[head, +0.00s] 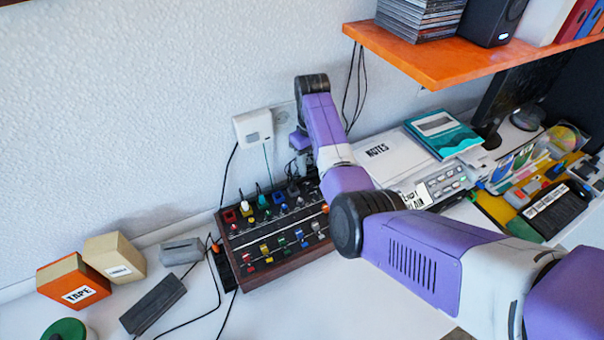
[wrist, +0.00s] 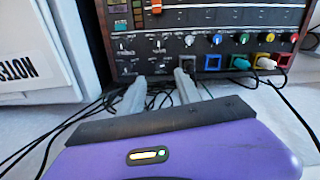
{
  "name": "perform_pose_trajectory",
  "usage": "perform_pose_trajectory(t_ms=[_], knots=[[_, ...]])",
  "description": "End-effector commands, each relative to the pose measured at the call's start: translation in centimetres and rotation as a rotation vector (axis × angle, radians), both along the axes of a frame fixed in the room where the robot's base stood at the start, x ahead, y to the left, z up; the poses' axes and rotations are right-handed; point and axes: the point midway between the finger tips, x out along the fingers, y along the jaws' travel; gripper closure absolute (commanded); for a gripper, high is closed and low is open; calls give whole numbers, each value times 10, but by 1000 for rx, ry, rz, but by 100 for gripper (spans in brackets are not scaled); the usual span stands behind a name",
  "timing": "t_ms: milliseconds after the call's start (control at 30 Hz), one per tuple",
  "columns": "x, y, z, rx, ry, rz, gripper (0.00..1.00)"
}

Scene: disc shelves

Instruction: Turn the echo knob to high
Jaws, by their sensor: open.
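A dark mixer-like panel with wooden sides (head: 290,268) sits against the wall in the head view, with rows of coloured knobs, sliders and sockets. In the wrist view the same panel (wrist: 250,18) fills the top, seen from its cabled edge. Small dark knobs (wrist: 157,43) with white marks are at its left; their labels are too small to read, so I cannot tell which is echo. My gripper (wrist: 160,86) is open and empty, its two grey fingers apart at the panel's near edge, below these dark knobs. In the head view its fingers are mostly hidden by my arm.
Cables (wrist: 278,95) run from the sockets. An orange shelf (head: 440,62) overhangs at right.

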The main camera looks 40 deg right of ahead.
Motion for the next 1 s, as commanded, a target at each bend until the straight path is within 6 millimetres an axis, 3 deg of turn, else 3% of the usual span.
perform_pose_trajectory(t_ms=[500,900,1000], knots=[[-1,0,-68,1,2,0,60],[0,0,-76,0,0,0,60],[0,0,-76,0,0,0,79]])
